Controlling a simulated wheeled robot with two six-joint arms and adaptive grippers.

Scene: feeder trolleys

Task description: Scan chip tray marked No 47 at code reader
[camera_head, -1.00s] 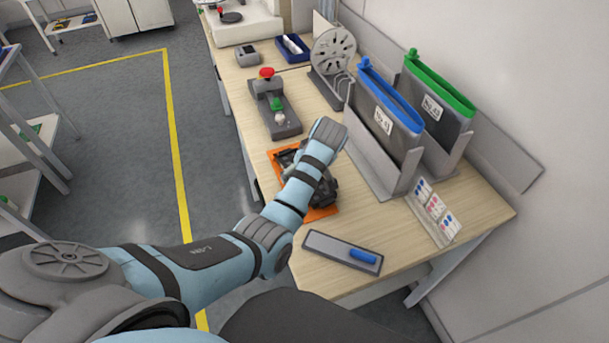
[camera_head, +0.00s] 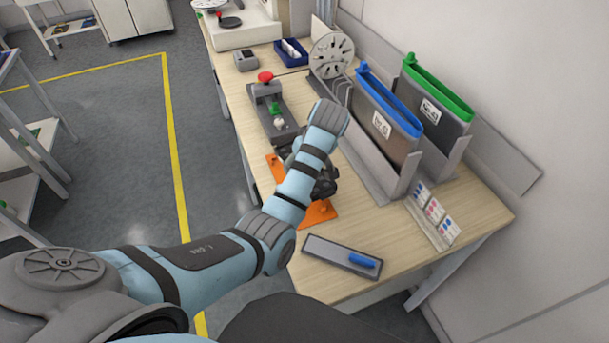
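My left arm reaches in from the left, and its gripper (camera_head: 298,158) is low over an orange plate (camera_head: 318,214) on the wooden bench. My wrist covers much of the gripper and the plate's middle, so I cannot see whether the fingers hold anything. No chip tray marked No 47 can be made out. A grey device with a red knob and a green part (camera_head: 272,108) stands just beyond the gripper; I cannot tell whether it is the code reader. My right gripper is not in view.
A blue-topped holder (camera_head: 392,105) and a green-topped holder (camera_head: 440,92), with labels too small to read surely, stand in grey racks at the right. A grey tray with a blue item (camera_head: 342,256) lies at the front edge. A reel (camera_head: 332,55) stands farther back.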

